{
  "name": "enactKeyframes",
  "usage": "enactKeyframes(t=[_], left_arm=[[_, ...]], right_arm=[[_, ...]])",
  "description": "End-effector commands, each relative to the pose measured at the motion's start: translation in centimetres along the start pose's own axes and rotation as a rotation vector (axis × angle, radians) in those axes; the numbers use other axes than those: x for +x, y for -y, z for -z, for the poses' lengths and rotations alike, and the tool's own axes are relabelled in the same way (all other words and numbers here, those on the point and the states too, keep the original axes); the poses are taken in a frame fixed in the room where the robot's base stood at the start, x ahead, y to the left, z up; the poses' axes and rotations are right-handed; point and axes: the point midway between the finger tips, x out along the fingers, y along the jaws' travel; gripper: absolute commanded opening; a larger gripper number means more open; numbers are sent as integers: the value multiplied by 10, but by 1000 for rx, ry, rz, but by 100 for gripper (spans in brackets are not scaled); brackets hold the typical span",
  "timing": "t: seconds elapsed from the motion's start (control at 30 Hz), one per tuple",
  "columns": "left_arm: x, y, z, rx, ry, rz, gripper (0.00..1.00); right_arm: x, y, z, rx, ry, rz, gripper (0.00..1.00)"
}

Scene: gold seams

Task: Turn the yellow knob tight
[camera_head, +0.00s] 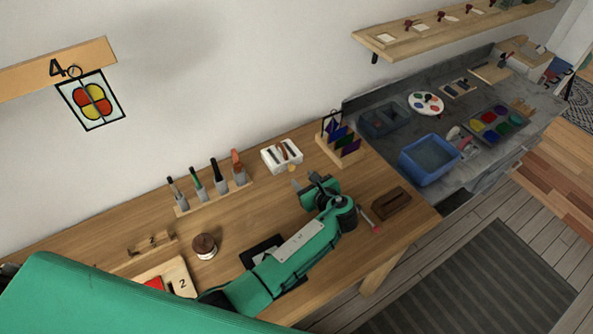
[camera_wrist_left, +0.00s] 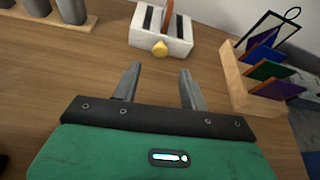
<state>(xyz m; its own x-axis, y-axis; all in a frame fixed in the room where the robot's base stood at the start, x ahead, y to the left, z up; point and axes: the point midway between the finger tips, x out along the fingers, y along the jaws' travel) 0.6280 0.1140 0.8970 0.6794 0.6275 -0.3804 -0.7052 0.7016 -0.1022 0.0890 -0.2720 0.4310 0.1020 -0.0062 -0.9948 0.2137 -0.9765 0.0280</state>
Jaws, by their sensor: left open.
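The yellow knob (camera_wrist_left: 160,48) is on the near face of a white block (camera_wrist_left: 148,35) with dark slots and a brown-orange piece standing in it. In the head view the knob (camera_head: 292,168) shows small, at the front of the white block (camera_head: 272,155) on the wooden bench. My left gripper (camera_wrist_left: 160,70) is open and empty, its two fingers pointing at the knob. The knob lies just beyond the fingertips, between their lines, and looks apart from them. In the head view my left gripper (camera_head: 309,186) is on the near side of the block. My right gripper is not seen.
A wooden rack with coloured panes (camera_head: 352,153) stands right of the block. A rack of upright tools (camera_head: 213,197) stands left. A dark brown block (camera_head: 391,203) lies right of my arm. The bench (camera_head: 235,225) is bare between the tool rack and my arm.

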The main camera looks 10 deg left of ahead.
Motion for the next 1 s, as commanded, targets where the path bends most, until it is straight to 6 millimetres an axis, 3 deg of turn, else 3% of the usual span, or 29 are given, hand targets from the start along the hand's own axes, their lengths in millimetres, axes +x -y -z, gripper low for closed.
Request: enactKeyframes(t=[0.1, 0.3, 0.5, 0.73, 0.97, 1.0], left_arm=[[25, 0, -3, 2, 3, -3, 44], [51, 0, -1, 1, 0, -1, 44], [61, 0, 0, -1, 0, -1, 44], [61, 0, 0, -1, -1, 0, 44], [61, 0, 0, -1, -1, 0, 0], [61, 0, 0, -1, -1, 0, 0]], right_arm=[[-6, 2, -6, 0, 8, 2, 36], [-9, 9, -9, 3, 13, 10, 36], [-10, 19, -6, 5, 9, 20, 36], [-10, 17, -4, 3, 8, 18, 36], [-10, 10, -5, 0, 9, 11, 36], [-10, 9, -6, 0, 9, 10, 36]])
